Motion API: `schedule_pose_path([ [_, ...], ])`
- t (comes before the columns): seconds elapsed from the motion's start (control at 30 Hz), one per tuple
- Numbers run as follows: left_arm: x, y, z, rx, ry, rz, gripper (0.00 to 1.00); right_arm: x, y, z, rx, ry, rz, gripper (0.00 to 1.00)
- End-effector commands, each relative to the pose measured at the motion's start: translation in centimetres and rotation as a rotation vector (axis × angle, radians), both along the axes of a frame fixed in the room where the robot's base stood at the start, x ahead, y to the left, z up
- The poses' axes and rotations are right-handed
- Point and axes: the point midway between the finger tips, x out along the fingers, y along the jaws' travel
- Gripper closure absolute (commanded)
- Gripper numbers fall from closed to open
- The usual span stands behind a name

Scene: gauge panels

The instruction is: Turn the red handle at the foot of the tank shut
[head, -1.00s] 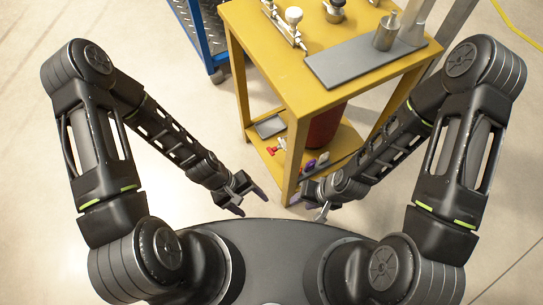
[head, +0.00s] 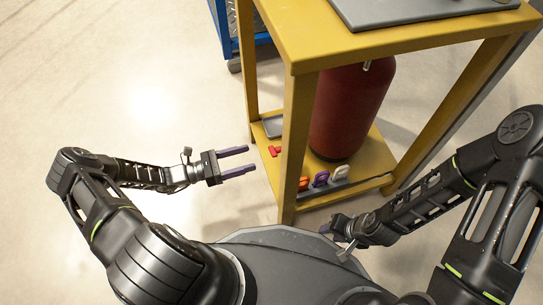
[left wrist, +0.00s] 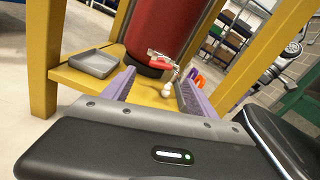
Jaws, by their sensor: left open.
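The red tank (head: 350,110) stands on the lower shelf of the yellow stand; it also shows in the left wrist view (left wrist: 160,22). A small red handle (head: 275,151) is at the tank's foot, and in the left wrist view the red handle (left wrist: 157,64) sits on a pale fitting. My left gripper (head: 251,159) is open, with purple fingers pointing at the shelf, just left of the handle and apart from it. In the left wrist view the handle shows beyond the gap between the fingers (left wrist: 156,77). My right gripper (head: 340,238) is low, near my base; its opening is unclear.
An orange handle (head: 304,183), a purple one (head: 321,179) and a white one (head: 338,169) sit along the shelf's front. A grey tray (left wrist: 95,63) lies on the shelf. The yellow front post (head: 297,140) stands right of the red handle. Floor at left is clear.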

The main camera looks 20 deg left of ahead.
Motion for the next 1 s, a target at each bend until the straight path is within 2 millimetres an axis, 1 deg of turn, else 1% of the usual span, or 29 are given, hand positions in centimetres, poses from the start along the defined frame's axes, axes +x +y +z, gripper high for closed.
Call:
schedule_pose_path([
  [0.23,0.0,-0.2,0.1,0.002,0.000,-0.004,0.33,0.0,0.0,0.1,0.000,0.000,0.001,0.64],
  [0.37,0.4,-0.9,0.0,0.003,-0.001,-0.006,0.33,0.0,0.0,-0.2,0.000,0.000,0.000,0.64],
  [0.73,3.2,-5.4,-0.1,0.002,-0.001,-0.007,0.33,0.2,0.0,-1.5,0.002,-0.002,-0.001,0.64],
  [0.9,4.0,-6.6,0.0,0.004,0.000,-0.005,0.33,0.3,-0.1,-1.7,0.003,-0.003,-0.003,0.64],
  [1.0,4.1,-6.8,0.1,0.004,0.000,-0.005,0.33,0.3,-0.1,-1.7,0.003,-0.003,-0.003,0.64],
])
